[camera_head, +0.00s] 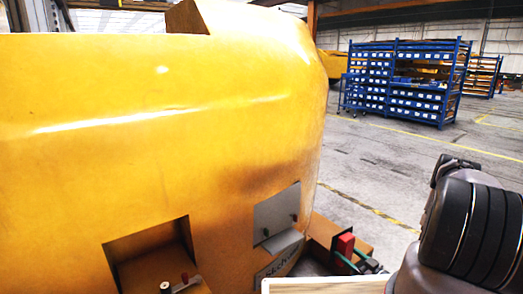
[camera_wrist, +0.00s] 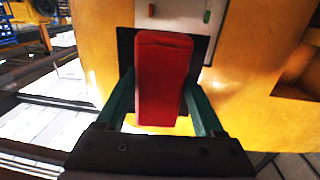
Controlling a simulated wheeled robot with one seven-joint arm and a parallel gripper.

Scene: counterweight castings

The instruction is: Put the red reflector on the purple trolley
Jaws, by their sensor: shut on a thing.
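The red reflector (camera_wrist: 162,82) is a red block held between the teal fingers of my gripper (camera_wrist: 160,90) in the wrist view. In the head view the reflector (camera_head: 344,245) shows at the lower right, with my gripper (camera_head: 352,260) around it, close to the yellow casting's right end. Behind the reflector in the wrist view is a dark square area on the casting; I cannot tell whether they touch. No purple trolley shows in either view.
The large yellow casting (camera_head: 160,130) fills the left of the head view. It has an open recess (camera_head: 150,255) and a grey plate (camera_head: 277,215) with small pegs. A pale-edged surface (camera_head: 325,285) lies at the bottom. Blue shelving (camera_head: 405,80) stands far back, beyond open floor.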

